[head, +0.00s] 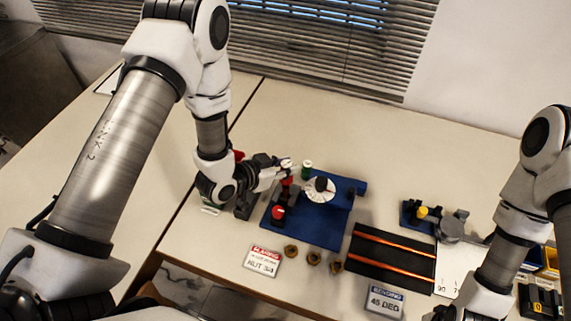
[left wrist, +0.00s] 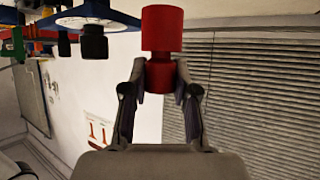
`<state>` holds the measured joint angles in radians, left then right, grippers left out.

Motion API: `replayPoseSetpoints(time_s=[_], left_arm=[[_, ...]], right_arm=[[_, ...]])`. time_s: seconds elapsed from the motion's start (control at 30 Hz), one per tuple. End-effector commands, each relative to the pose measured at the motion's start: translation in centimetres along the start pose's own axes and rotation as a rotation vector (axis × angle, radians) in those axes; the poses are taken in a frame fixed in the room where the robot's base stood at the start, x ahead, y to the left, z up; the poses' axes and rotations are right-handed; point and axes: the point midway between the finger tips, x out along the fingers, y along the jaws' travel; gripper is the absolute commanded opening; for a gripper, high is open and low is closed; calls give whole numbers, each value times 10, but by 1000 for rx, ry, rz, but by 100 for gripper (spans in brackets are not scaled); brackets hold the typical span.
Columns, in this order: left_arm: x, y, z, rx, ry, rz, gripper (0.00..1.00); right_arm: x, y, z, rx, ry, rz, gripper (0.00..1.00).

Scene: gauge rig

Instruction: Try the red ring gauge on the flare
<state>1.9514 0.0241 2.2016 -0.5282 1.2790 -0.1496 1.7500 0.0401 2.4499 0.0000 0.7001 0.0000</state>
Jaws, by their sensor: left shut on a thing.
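My left gripper (head: 286,171) is shut on the red ring gauge (head: 287,183) above the back left part of the blue base (head: 327,236). In the left wrist view the gauge (left wrist: 162,28) is a red cylinder with a narrower neck, and its lower part is between the two fingertips (left wrist: 160,76). A white disc (head: 318,195) with a dark part on it stands on the blue base. I cannot make out the flare for certain. My right arm is at the right edge, its gripper out of view.
A green-bodied piece (head: 307,172) stands behind the base, and a red knob (head: 278,212) is on its front left. Several brass nuts (head: 291,251) lie in front. A black mat (head: 390,268) with copper rods is to the right. The back table is clear.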

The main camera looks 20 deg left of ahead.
Motion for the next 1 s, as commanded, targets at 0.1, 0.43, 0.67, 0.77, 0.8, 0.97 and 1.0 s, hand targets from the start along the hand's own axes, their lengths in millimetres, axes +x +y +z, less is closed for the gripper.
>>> replayPoseSetpoints(time_s=[0.1,0.43,0.67,0.77,0.8,0.97,1.0], left_arm=[[3,0,6,0,0,0,0],[10,0,18,0,0,0,0],[14,0,26,0,0,0,0],[13,0,23,0,1,0,0],[13,0,23,0,1,0,0],[13,0,24,0,1,0,0],[13,0,24,0,1,0,0]], right_arm=[[6,0,0,0,0,0,40],[17,0,0,0,0,0,40],[24,0,0,0,0,0,40],[22,0,0,0,0,0,40],[22,0,0,0,0,0,40],[22,0,0,0,0,0,40],[22,0,0,0,0,0,40]])
